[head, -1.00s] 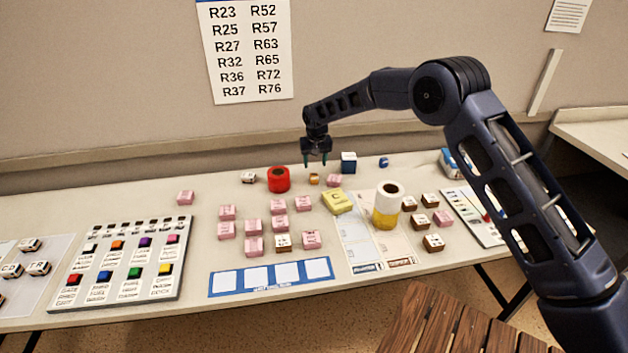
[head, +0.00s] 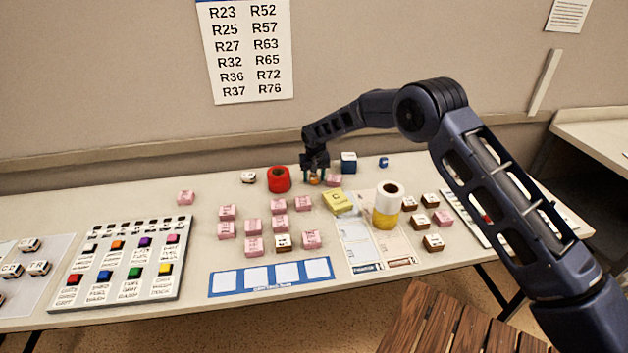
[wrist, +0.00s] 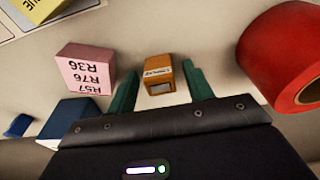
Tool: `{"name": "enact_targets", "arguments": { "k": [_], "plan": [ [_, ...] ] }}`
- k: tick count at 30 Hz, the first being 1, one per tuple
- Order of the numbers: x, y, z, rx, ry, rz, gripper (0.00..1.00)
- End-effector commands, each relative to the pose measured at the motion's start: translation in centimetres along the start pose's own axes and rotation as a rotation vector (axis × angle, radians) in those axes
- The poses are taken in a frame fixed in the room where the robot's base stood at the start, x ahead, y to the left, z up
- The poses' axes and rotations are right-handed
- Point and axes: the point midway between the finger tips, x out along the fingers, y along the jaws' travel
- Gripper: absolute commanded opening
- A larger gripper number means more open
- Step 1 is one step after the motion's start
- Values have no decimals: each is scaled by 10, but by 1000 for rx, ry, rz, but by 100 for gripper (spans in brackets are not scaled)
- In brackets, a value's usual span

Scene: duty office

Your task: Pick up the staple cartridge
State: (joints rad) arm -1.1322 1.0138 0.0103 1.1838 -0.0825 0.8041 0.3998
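The staple cartridge seems to be the small orange block with a white label (wrist: 158,74); its label is too small to read surely. It stands on the table between the two green fingers of my gripper (wrist: 156,90) in the wrist view, with a gap on each side. In the head view my gripper (head: 314,178) is lowered around the orange block (head: 314,181), which the fingers partly hide. The gripper is open.
A red roll (head: 279,179) stands close on the left and a pink block (head: 334,180) close on the right. A dark blue box (head: 348,162) is behind. A yellow block (head: 336,201) lies in front. Several pink blocks cover the table's middle.

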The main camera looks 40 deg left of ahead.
Motion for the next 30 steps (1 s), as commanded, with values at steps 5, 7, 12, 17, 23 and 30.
{"name": "enact_targets", "arguments": {
  "k": [5,7,12,17,23,30],
  "plan": [
    [0,0,0,0,0,0,15],
    [0,0,0,0,0,0,6],
    [0,0,0,0,0,0,6],
    [-5,0,-1,0,1,0,6],
    [-34,0,-6,0,3,-1,6],
    [-94,0,-15,0,5,-2,6]
  ]
}}
